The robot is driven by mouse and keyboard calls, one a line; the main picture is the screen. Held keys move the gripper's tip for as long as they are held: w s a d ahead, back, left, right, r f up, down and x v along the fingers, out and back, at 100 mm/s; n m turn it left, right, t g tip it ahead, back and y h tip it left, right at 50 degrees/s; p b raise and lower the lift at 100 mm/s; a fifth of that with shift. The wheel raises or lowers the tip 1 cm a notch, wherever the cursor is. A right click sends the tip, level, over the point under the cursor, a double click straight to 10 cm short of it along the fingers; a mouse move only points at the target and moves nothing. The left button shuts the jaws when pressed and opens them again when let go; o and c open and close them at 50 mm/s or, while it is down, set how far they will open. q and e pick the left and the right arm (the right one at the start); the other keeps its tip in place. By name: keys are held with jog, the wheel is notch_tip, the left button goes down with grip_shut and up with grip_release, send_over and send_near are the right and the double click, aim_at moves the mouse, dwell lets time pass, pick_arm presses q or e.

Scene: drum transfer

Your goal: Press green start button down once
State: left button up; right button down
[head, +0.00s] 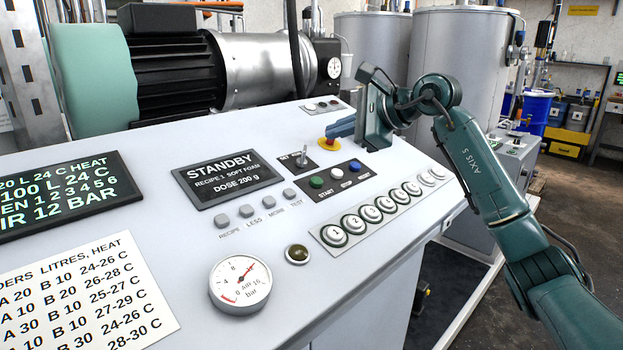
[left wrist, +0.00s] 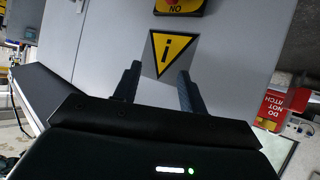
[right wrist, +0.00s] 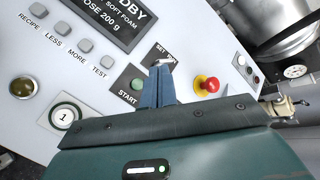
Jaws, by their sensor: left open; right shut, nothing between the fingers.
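The green start button (head: 316,181) is the left one in a row of three on a dark plate, labelled START, on the sloped console. It stands raised. It also shows in the right wrist view (right wrist: 136,98), just left of my fingers. My right gripper (head: 332,133) is shut and empty, held over the panel behind the button row, beyond the start button in the head view. In the right wrist view its blue fingers (right wrist: 159,80) hide the other two buttons of the row. My left gripper (left wrist: 159,69) is open and empty, facing a grey surface with a yellow triangle sign.
A red emergency button (right wrist: 208,84) sits close beside my right fingers. A toggle switch (head: 303,158) stands up between the STANDBY display (head: 225,177) and the buttons. Numbered round buttons (head: 359,213) line the console's right edge. A gauge (head: 240,285) is at the front.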

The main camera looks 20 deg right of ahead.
aim_at(317, 182)
jog(key=f+b, duration=0.1)
jog(key=f, duration=0.1)
jog(key=w+f+b, duration=0.1)
jog(key=f+b, duration=0.1)
jog(key=f, duration=0.1)
jog(key=w+f+b, duration=0.1)
jog(key=f+b, duration=0.1)
jog(key=shift+w+a+f, duration=0.15)
jog(key=shift+a+f, duration=0.15)
jog(key=shift+a, duration=0.1)
jog(key=shift+w+f, duration=0.15)
jog(key=shift+f, duration=0.15)
pick_arm(q)
notch_tip(317, 182, down, 2)
jog(key=shift+f+n+t, duration=0.25)
jog(key=shift+n+t, duration=0.05)
jog(key=shift+n, duration=0.2)
pick_arm(e)
jog(key=shift+a+f, duration=0.1)
pick_arm(q)
jog(key=shift+w, duration=0.1)
pick_arm(e)
jog(key=shift+f, duration=0.15)
dwell(0.8)
pick_arm(q)
jog(key=shift+f, duration=0.1)
pick_arm(e)
jog(key=shift+w+f, duration=0.15)
jog(key=shift+f, duration=0.15)
